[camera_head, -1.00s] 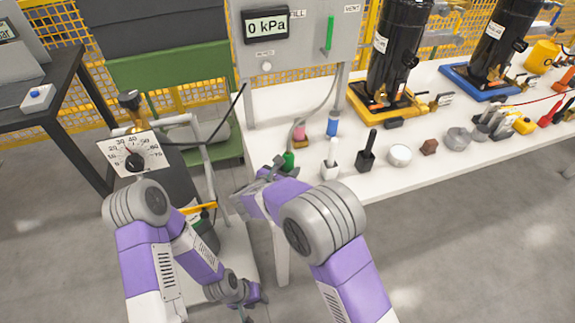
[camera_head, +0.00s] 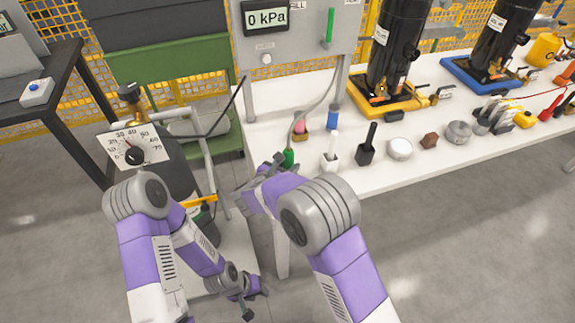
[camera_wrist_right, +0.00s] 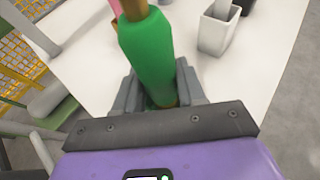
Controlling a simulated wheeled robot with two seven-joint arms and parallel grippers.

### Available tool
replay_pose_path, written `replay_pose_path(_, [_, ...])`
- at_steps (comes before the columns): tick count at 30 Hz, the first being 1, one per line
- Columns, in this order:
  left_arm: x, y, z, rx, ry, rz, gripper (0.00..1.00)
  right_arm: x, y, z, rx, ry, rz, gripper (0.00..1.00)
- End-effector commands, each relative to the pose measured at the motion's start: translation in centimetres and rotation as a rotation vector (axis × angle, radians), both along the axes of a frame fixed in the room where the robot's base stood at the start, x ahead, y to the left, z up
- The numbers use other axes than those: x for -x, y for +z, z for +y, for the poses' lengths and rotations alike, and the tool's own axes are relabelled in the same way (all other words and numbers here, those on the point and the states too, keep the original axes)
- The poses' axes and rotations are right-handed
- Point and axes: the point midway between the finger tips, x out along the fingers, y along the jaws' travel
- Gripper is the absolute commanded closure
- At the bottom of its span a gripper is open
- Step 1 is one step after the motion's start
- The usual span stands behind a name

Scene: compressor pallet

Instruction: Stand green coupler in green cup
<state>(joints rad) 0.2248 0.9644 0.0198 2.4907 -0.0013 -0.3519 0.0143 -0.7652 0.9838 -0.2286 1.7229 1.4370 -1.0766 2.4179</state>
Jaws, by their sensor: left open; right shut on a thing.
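The green coupler (camera_wrist_right: 147,55) is a green cylinder with a brass-coloured end, upright or slightly tilted between the fingers of my right gripper (camera_wrist_right: 156,88). In the head view, green (camera_head: 288,157) shows at the tips of my right gripper (camera_head: 273,167), by the table's front left corner. The right gripper is shut on the coupler. Dark green shows at the coupler's lower end; I cannot tell whether it is the green cup, as the fingers hide that part. My left gripper (camera_head: 254,300) is open and empty, low beside the table.
A pink piece (camera_head: 299,127) and a blue piece (camera_head: 333,118) stand behind the coupler. A white cup (camera_head: 330,163) and a black cup (camera_head: 365,154) stand to its right, then a round white pot (camera_head: 400,149). The gauge panel (camera_head: 290,60) rises behind.

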Motion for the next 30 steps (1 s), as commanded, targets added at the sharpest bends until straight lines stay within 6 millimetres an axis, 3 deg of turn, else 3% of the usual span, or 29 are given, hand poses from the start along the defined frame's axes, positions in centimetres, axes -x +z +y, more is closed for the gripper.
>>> replay_pose_path(10, [0.0,0.0,0.0,0.0,0.0,0.0,0.6,0.0,-0.7,0.0,0.0,0.0,-0.001,0.99])
replay_pose_path(11, [0.0,0.0,0.0,0.0,0.0,0.0,0.6,0.0,-0.7,0.0,0.0,0.0,-0.001,0.57])
replay_pose_path(16, [0.0,0.0,0.0,0.0,0.0,0.0,0.6,0.0,-0.7,0.0,0.0,0.0,-0.001,0.31])
replay_pose_path(25, [0.0,0.1,0.0,0.0,0.0,0.0,0.6,0.1,-0.7,0.1,0.0,0.0,0.001,0.31])
replay_pose_path(30, [0.0,0.6,0.0,0.0,0.0,0.0,0.6,1.6,0.3,1.0,0.001,0.003,0.001,0.31])
